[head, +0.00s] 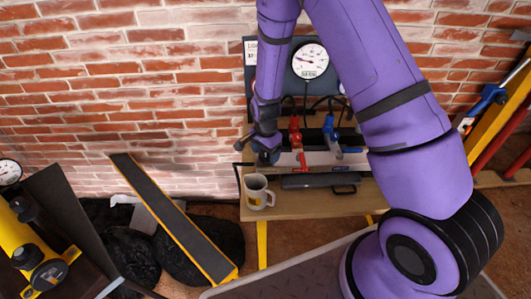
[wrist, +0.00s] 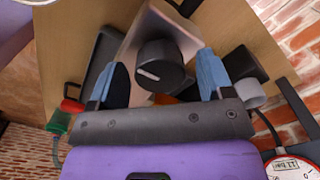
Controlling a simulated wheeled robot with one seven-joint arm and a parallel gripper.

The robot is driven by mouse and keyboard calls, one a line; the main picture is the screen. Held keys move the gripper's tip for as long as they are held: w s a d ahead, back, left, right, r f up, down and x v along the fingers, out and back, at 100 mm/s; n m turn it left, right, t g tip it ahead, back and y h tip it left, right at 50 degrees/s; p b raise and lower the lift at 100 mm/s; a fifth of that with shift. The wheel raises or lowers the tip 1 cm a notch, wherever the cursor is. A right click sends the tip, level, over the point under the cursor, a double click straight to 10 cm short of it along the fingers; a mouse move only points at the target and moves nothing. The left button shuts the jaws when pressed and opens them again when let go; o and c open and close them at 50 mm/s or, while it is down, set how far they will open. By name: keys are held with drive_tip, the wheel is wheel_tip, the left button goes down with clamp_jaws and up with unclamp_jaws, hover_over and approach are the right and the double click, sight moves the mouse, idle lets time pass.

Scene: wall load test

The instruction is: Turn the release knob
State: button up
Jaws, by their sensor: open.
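The release knob (wrist: 160,66) is black and round with a white line on its face. It sits on a pale metal block (wrist: 158,28) in the wrist view. My gripper (wrist: 162,80) is open, with one blue fingertip on each side of the knob. Gaps show between the knob and both fingers, so I see no contact; how deep it lies between them is hard to tell. In the head view my gripper (head: 265,152) is at the left end of the pump bench, and I cannot make out the knob there.
A wooden table (head: 292,208) stands against the brick wall. A mug (head: 257,191) is just in front of my gripper. A red-handled fitting (head: 297,142) and a blue-handled fitting (head: 331,133) are to its right. A round gauge (head: 310,60) is above them.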

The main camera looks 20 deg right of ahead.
drive_tip(key=shift+f, duration=0.15)
drive_tip(key=c, duration=0.9)
drive_tip(key=shift+c, duration=0.2)
